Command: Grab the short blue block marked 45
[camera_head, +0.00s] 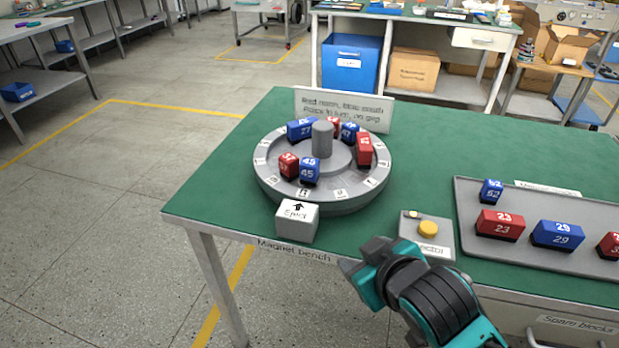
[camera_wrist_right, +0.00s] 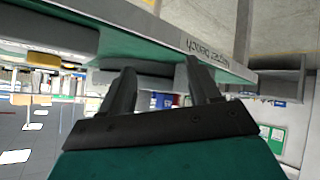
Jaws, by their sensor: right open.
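The short blue block marked 45 (camera_head: 309,170) stands in the round grey hub (camera_head: 345,203) on the green bench, at its near side. A red block (camera_head: 289,165) is just left of it. My right gripper (camera_head: 358,262) is at the bench's front edge, right of and nearer than the hub, apart from the block. In the right wrist view its two fingers (camera_wrist_right: 158,85) are spread with nothing between them. The block is not visible in the right wrist view. My left gripper is not in view.
The hub holds several other red and blue blocks around a central post (camera_head: 322,140). A white Eject box (camera_head: 297,222) stands before it. A box with a yellow button (camera_head: 428,229) and a grey tray of blocks (camera_head: 465,215) lie to the right. A sign (camera_head: 375,115) stands behind.

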